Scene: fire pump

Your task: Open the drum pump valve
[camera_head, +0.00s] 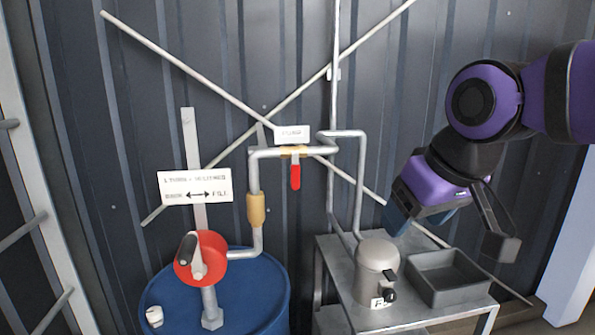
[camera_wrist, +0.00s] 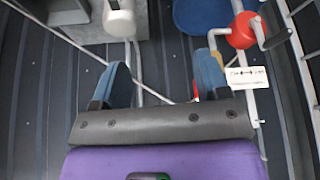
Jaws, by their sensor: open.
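The valve has a red lever handle (camera_head: 295,177) that hangs straight down from a brass-coloured body (camera_head: 293,151) on a grey horizontal pipe, under a small label plate (camera_head: 292,133). The pipe runs down to a blue drum (camera_head: 255,285) with a red hand-crank pump (camera_head: 200,258). My gripper (camera_head: 424,217) is open and empty, to the right of the handle and apart from it. In the wrist view its blue fingers (camera_wrist: 163,82) stand wide apart. There a small red piece, seemingly the handle (camera_wrist: 196,92), shows beside the right finger, mostly hidden.
A metal table (camera_head: 340,290) at lower right holds a grey canister (camera_head: 377,270) and an open grey tray (camera_head: 448,277), below my gripper. A white sign (camera_head: 195,186) stands left of the valve. Diagonal bars and vertical pipes cross the corrugated wall (camera_head: 230,60).

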